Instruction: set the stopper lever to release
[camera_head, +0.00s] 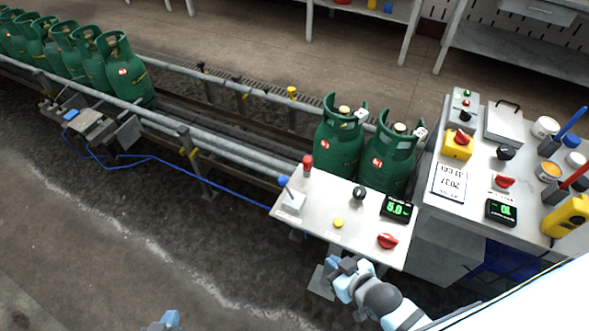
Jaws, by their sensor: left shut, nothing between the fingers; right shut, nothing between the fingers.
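A white control panel (322,222) stands beside the conveyor. At its left end a small lever with a blue tip (284,183) rises from a light box and leans to the upper left. A lever with a red knob (307,161) stands upright just behind it. I cannot read any label that tells which is the stopper lever. My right gripper (337,267) is shut and empty, just off the panel's front edge and apart from both levers. My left gripper (168,319) is shut and empty, only partly in view at the bottom edge, far from the panel.
Two green gas cylinders (340,145) stand behind the panel, and several more (95,62) at the upper left of the conveyor rails (225,133). The panel carries a red knob (388,241), a yellow button (338,223) and a display (397,208). A cluttered bench (470,225) stands at right.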

